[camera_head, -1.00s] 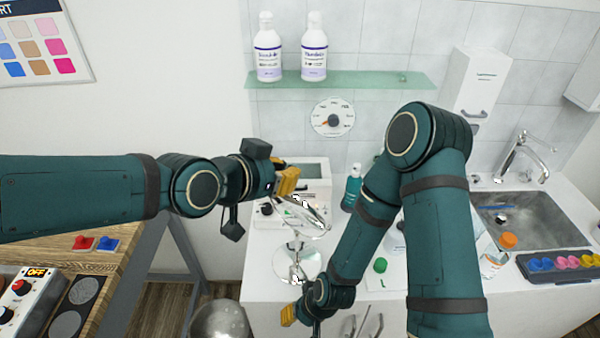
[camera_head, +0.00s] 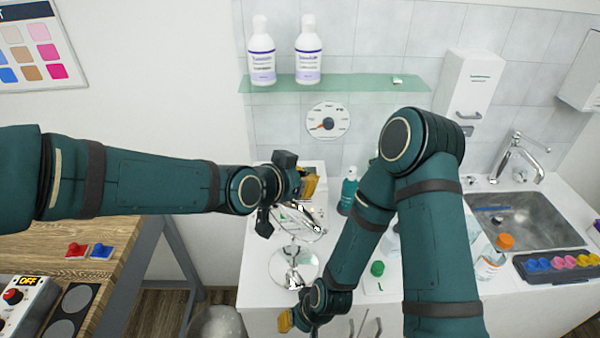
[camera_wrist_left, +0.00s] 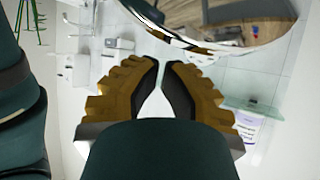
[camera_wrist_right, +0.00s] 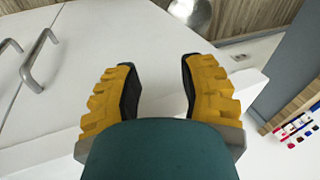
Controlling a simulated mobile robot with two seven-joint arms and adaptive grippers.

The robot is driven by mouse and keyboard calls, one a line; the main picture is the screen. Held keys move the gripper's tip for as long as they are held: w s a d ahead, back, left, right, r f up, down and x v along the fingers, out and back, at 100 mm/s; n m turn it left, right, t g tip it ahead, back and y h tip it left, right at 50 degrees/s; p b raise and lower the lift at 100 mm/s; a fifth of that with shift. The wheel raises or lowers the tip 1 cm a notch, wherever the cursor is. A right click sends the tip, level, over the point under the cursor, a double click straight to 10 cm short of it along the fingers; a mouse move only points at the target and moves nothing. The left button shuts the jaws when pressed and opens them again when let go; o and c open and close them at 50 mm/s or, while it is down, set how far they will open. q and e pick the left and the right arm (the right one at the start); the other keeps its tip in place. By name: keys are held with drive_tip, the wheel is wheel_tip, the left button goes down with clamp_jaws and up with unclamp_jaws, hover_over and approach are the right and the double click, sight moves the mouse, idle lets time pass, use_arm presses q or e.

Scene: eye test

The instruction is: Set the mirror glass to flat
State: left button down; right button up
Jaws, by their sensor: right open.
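The round mirror glass (camera_head: 300,222) stands tilted on a chrome stand with a round base (camera_head: 293,268) at the left of the white counter. My left gripper (camera_head: 310,188) is just above the glass's upper edge in the head view. In the left wrist view its yellow fingers (camera_wrist_left: 164,64) have their tips nearly together, with nothing visible between them. The glass (camera_wrist_left: 225,28) passes close beyond these tips; contact cannot be told. My right gripper (camera_head: 287,322) is low at the counter's front edge. It is open and empty in the right wrist view (camera_wrist_right: 158,65).
A glass shelf (camera_head: 350,83) holds two bottles. The sink (camera_head: 515,215) is far right.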

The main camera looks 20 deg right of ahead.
use_arm(q)
drive_tip(key=shift+s+a+f, duration=0.25)
drive_tip(key=shift+s+a, duration=0.35)
drive_tip(key=shift+a, duration=0.3)
drive_tip(key=shift+s+a+f, duration=0.15)
